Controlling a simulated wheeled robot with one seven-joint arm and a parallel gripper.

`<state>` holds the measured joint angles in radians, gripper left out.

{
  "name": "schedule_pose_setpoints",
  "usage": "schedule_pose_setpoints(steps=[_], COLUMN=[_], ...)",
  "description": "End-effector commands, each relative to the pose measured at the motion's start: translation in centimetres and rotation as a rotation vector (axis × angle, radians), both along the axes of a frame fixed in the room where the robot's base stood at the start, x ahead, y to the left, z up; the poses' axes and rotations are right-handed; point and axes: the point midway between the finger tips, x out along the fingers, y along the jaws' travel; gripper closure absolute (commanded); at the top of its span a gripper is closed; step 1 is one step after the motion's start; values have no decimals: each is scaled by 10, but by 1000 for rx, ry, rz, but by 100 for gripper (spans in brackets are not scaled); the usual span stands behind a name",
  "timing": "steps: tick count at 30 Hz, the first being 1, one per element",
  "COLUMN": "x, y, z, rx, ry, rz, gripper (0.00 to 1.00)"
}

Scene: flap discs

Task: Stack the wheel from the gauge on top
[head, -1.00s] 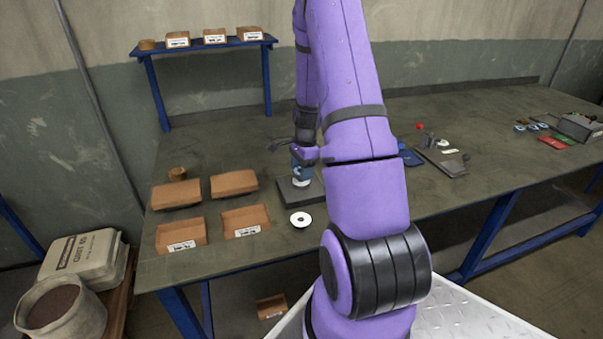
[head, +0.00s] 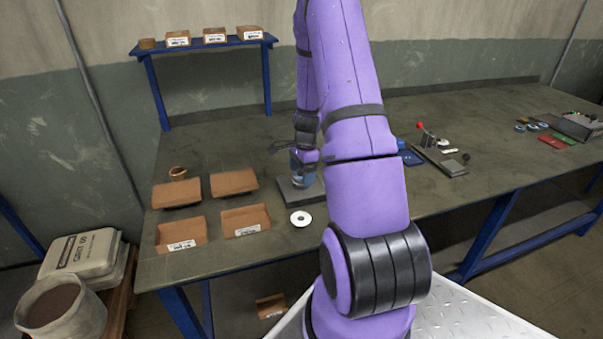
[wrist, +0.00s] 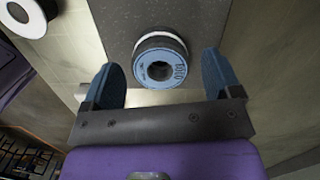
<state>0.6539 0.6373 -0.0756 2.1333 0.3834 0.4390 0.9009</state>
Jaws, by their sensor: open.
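In the wrist view a wheel with a blue printed face (wrist: 160,66) and a dark centre hole lies above a white-edged layer, on a dark grey plate (wrist: 215,20). My gripper (wrist: 162,62) is open, with one blue finger on each side of the wheel and a gap to it. In the head view my gripper (head: 303,172) is low over the plate (head: 290,194), largely hiding the stack. A loose white wheel (head: 300,218) lies flat in front of the plate; it also shows in the wrist view (wrist: 28,14). A fixture with a red knob, perhaps the gauge (head: 437,154), stands to the right.
A blue shelf (head: 205,44) with boxes is behind. Cards and a grey tray (head: 580,127) lie far right. The bench middle behind the fixture looks clear.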

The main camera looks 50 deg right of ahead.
Motion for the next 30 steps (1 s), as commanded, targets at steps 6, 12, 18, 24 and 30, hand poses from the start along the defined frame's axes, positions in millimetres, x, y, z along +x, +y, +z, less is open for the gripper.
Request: schedule_pose_setpoints(steps=[6, 12, 18, 24, 30], x=[-1, -2, -4, -5, 3], y=[-4, -9, -12, -11, 24], z=[33, 74, 104, 120, 160], rx=[-4, -4, -2, -3, -25], ry=[-4, -4, -3, -4, -55], rz=[-1, 0, 0, 8, 170], gripper=[16, 16, 16, 16, 16])
